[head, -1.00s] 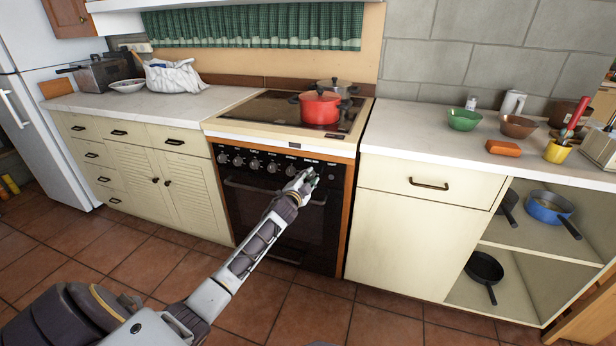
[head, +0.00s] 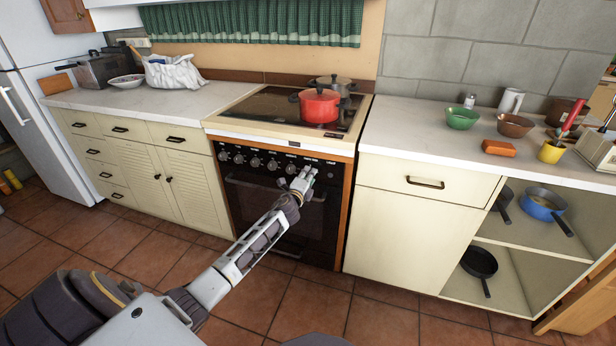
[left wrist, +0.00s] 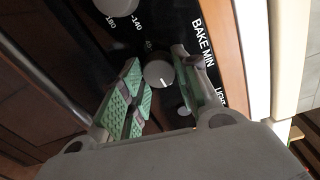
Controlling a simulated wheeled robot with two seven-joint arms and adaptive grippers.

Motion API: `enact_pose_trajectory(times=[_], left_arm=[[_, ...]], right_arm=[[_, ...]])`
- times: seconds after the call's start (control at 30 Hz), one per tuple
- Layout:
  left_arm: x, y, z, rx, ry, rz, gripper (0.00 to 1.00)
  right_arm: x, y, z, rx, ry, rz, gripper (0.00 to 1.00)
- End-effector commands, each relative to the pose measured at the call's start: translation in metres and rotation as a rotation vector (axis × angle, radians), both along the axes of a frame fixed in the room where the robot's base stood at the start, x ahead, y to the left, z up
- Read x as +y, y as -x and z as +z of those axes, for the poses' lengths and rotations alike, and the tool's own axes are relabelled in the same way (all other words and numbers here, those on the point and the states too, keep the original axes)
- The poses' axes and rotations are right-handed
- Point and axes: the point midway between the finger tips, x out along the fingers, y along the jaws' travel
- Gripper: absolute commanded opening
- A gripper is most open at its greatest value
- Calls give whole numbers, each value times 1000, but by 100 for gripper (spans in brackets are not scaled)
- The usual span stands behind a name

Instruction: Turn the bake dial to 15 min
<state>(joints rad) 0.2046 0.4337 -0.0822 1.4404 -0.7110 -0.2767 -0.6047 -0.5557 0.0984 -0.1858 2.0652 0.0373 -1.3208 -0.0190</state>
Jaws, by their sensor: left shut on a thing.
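The oven (head: 275,215) has a black front with a row of knobs across its top panel. My left gripper (head: 304,176) is at the right part of this panel and hides what is behind it in the head view. In the left wrist view, the bake dial (left wrist: 158,74) is a round grey knob with a pale pointer line, beside the printed words BAKE MIN. The green-padded fingers of my left gripper (left wrist: 160,92) are on either side of the dial, shut on it. The number by the pointer is too small to read surely. My right gripper is not in view.
Another knob (left wrist: 116,4) with numbers by it is close to the fingers. A red pot (head: 320,106) stands on the cooktop above. The oven door handle (head: 250,186) runs below the knobs. Cream cabinets flank the oven, and the tiled floor in front is clear.

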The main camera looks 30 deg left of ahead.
Motion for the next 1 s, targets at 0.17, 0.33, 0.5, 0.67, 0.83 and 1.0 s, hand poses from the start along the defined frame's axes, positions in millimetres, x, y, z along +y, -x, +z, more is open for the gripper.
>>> enact_pose_trajectory(times=[0.17,0.33,0.5,0.67,0.83,1.0], left_arm=[[0,0,-1,8,-32,-1,8],[0,0,-1,10,-37,0,8],[0,0,-1,9,-36,0,8],[0,0,-1,9,-35,0,47],[0,0,-1,9,-35,0,53],[0,0,0,9,-35,0,53]], right_arm=[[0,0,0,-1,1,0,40],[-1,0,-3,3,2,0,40],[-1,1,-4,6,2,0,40],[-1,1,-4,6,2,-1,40],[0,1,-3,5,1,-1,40],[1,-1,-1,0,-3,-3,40]])
